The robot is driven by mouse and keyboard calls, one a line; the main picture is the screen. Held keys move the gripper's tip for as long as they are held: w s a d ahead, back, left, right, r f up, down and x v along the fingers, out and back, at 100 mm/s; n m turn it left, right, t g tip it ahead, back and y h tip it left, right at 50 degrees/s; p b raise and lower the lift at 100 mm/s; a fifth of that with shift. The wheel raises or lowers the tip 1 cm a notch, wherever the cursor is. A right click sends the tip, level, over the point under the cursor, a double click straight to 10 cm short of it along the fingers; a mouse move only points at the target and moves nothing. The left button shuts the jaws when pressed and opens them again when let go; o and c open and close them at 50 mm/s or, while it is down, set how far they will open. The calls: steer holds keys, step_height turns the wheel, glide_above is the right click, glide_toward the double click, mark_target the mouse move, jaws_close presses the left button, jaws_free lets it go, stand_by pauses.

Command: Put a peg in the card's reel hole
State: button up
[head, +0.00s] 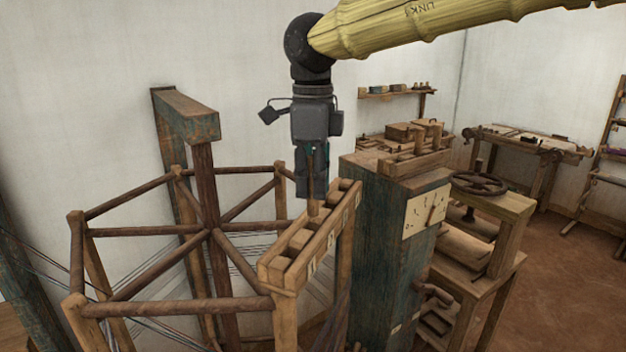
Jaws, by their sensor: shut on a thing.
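A pale card (427,210) with small dark marks is fixed on the upper face of the blue-green cabinet, right of the gripper. A brown peg-like piece shows on the card. Which hole is the reel hole is too small to tell.
A large wooden reel frame (140,231) with thin threads fills the left. The blue-green cabinet (378,240) stands close right of the rack. A bench with a dark handwheel (480,184) is beyond it.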

mark_target(313, 216)
steer(key=shift+s+f, duration=0.3)
steer(key=shift+w+f+b, duration=0.15)
steer(key=shift+f+b, duration=0.15)
steer(key=shift+f, duration=1.8)
jaws_close()
steer(key=o, duration=1.3)
jaws_free()
steer(key=shift+r+p, duration=3.45)
steer(key=shift+r, duration=0.05)
